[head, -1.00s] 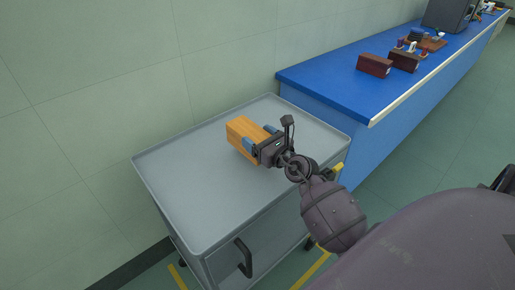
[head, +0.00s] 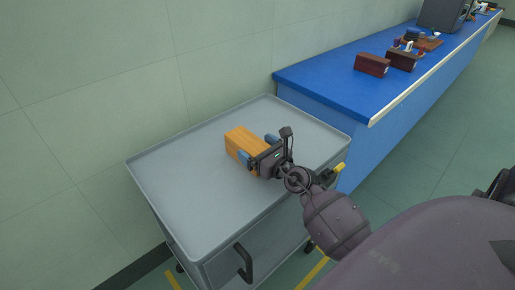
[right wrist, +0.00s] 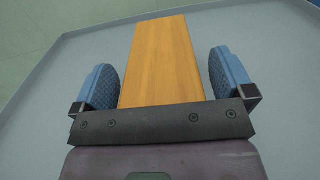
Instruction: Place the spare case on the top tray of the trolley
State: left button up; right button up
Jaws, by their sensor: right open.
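The spare case looks like an orange-brown wooden box (head: 240,144) on the top tray of the grey trolley (head: 190,205), toward the tray's far right part. In the right wrist view the case (right wrist: 162,60) lies between the two blue finger pads, with a gap on each side. My right gripper (head: 260,147) is open around the near end of the case; it also shows in the right wrist view (right wrist: 168,78). The case appears to rest on the tray surface. My left gripper is not in view.
A blue bench (head: 330,80) runs along the wall behind and right of the trolley. Two dark red-brown boxes (head: 372,65) (head: 401,60) and several small items stand on it. The trolley has a black handle (head: 243,262). The tray's left half is clear.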

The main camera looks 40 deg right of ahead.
jog(key=shift+r, duration=0.1)
jog(key=shift+r, duration=0.1)
jog(key=s, duration=0.7)
jog(key=s+d, duration=0.1)
jog(key=s, duration=0.3)
jog(key=shift+s, duration=0.45)
